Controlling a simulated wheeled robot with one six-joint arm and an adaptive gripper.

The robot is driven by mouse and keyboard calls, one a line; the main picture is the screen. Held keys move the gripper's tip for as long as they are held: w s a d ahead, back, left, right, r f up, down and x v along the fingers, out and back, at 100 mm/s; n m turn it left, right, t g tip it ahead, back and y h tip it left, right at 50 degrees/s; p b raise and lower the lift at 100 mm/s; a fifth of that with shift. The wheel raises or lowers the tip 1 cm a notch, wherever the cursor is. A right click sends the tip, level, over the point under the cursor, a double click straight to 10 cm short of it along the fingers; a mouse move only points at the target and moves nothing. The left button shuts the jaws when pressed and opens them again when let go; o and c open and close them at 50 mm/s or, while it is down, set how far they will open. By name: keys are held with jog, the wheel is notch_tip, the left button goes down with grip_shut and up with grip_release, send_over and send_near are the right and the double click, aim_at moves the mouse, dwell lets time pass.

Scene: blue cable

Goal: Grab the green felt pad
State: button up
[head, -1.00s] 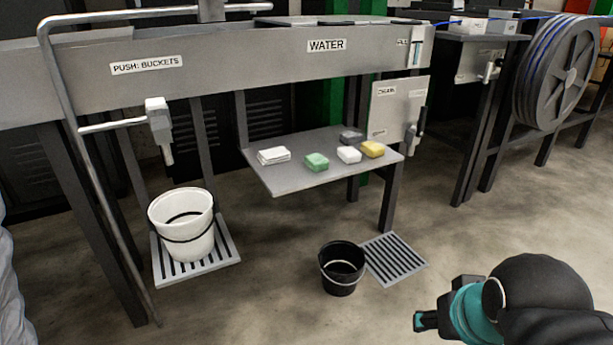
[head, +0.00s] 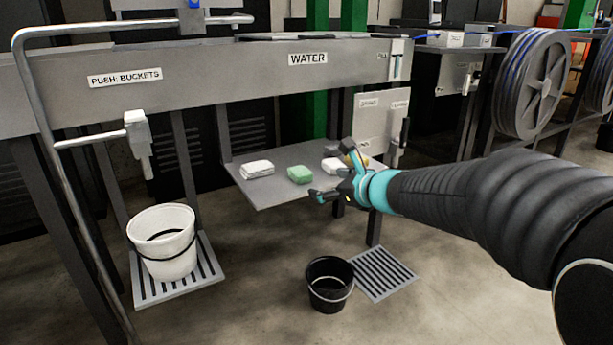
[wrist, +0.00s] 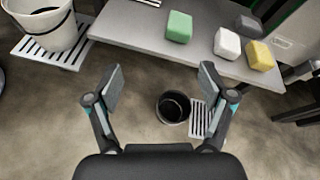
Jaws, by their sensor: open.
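The green felt pad (head: 300,174) is a small block lying on the grey metal shelf (head: 262,195) under the WATER panel. In the wrist view the green pad (wrist: 179,27) is ahead of my fingers, at the top centre, near the shelf's front edge. My gripper (head: 331,170) is open and empty, at the front of the shelf, to the right of the pad and apart from it. In the wrist view my gripper (wrist: 160,82) has its two fingers spread wide, with floor and a black bucket seen beyond them.
A white folded cloth (head: 257,169) lies left of the pad. A white block (wrist: 227,44), a yellow block (wrist: 260,55) and a dark grey block (wrist: 248,27) lie to its right. A white bucket (head: 163,250) and a black bucket (head: 329,288) stand below.

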jog(key=w+f+m+t, duration=0.1)
jog(key=w+m, duration=0.3)
jog(key=w, duration=0.1)
send_near(301, 170)
jog(key=w+a, duration=0.1)
jog(key=w, duration=0.1)
jog(key=shift+s+f+x, duration=0.1)
jog(key=shift+f+x, duration=0.05)
jog(key=shift+x, duration=1.35)
jog(key=shift+s+f+x, duration=0.15)
jog(key=shift+f+x, duration=0.05)
jog(key=shift+x, duration=1.35)
jog(key=shift+a, duration=0.15)
jog(key=shift+c, duration=0.3)
jog(key=c, duration=0.9)
